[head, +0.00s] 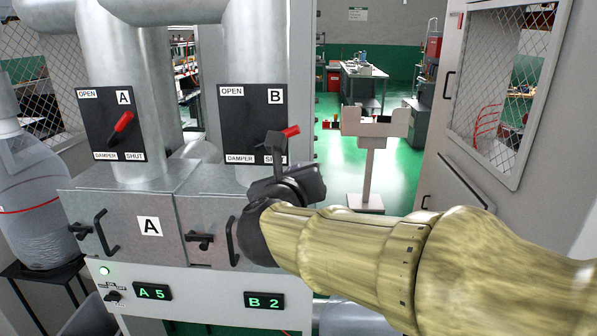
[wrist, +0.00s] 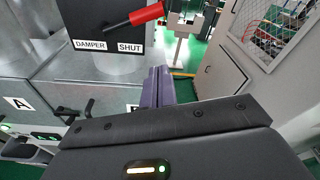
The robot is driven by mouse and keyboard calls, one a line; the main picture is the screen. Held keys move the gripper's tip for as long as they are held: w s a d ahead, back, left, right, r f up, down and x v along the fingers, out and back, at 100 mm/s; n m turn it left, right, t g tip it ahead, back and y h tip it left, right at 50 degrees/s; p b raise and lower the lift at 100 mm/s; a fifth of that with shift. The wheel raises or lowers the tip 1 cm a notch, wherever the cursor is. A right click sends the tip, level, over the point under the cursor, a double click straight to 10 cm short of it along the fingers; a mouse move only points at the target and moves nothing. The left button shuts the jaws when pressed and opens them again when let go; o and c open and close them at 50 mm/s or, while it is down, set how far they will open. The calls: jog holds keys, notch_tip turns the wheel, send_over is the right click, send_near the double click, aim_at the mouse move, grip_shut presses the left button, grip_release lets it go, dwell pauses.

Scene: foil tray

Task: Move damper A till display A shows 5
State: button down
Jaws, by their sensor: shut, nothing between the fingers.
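Damper A is a black panel (head: 112,122) on the left duct. Its red-ended handle (head: 123,122) points up and to the right, between OPEN and SHUT. Display A (head: 152,292) reads 5 in green. My gripper (head: 274,148) is in front of the lower part of damper B's panel (head: 240,112), away from damper A. Its fingers (wrist: 158,82) are closed together and empty in the wrist view. Damper B's red handle (head: 290,131) points right and slightly up, just behind my fingertips in the head view. The wrist view shows this handle (wrist: 146,13) above and left of my fingers; contact cannot be told.
Display B (head: 264,300) reads 2. Two grey doors with black handles (head: 104,232) sit below the dampers. A ribbed grey vessel (head: 38,185) stands at the left. A stand (head: 372,165) and a mesh-windowed cabinet (head: 500,95) are to the right, with open green floor behind.

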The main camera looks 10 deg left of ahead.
jog(key=shift+s, duration=0.15)
jog(key=d+f+n+g+y, duration=0.1)
jog(key=d+f+n+g, duration=0.3)
jog(key=f+n, duration=0.55)
jog(key=d+f+n+g+y, duration=0.1)
jog(key=d+f+n, duration=0.5)
jog(key=f+n, duration=0.3)
jog(key=s+d+f+n+g+h, duration=0.2)
jog(key=s+d+f+n+g, duration=0.6)
jog(key=s+d+f+n, duration=0.5)
jog(key=shift+s+d+f+g+h, duration=0.3)
jog(key=shift+s+d+f+g, duration=0.15)
jog(key=shift+s, duration=0.4)
jog(key=shift+w+r, duration=0.1)
jog(key=shift+w, duration=0.05)
